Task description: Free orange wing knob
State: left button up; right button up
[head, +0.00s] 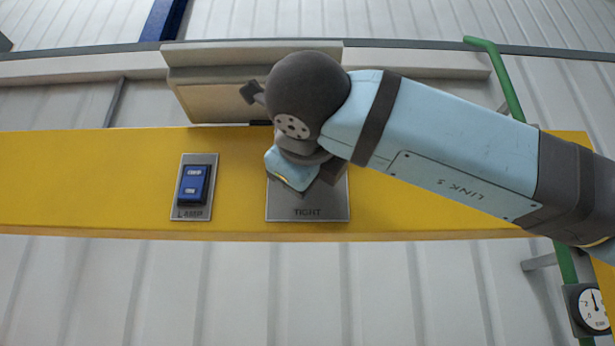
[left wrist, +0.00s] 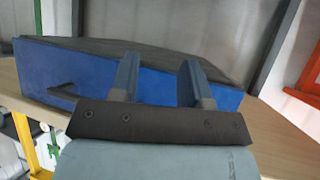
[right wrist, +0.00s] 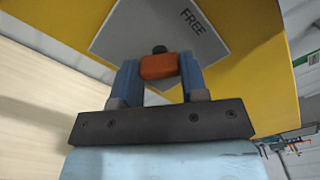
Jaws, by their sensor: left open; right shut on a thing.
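The orange wing knob (right wrist: 159,66) shows in the right wrist view, between the two blue fingers of my right gripper (right wrist: 160,80), which is shut on it. Behind the knob is a grey plate (right wrist: 135,32) marked FREE, on a yellow panel. In the head view my right arm and wrist hide the knob and the upper part of the same plate (head: 308,212), whose lower edge reads TIGHT. My left gripper (left wrist: 158,80) is open with nothing between its fingers. Its fingers are in front of a blue box (left wrist: 75,77) in the left wrist view.
A blue LAMP switch (head: 193,184) sits on the yellow panel (head: 100,180) left of the plate. A pale box-like ledge (head: 215,100) is above the panel. A green pipe (head: 505,80) and a round gauge (head: 594,308) are at the right.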

pick_arm(q)
jog(key=shift+r, duration=0.1)
pick_arm(e)
jog(key=n, duration=0.5)
jog(key=shift+n, duration=0.3)
dwell(0.4)
jog(key=o, duration=0.9)
pick_arm(q)
jog(key=shift+d+b, duration=0.1)
jog(key=shift+b, duration=0.2)
pick_arm(e)
jog(key=s, duration=1.4)
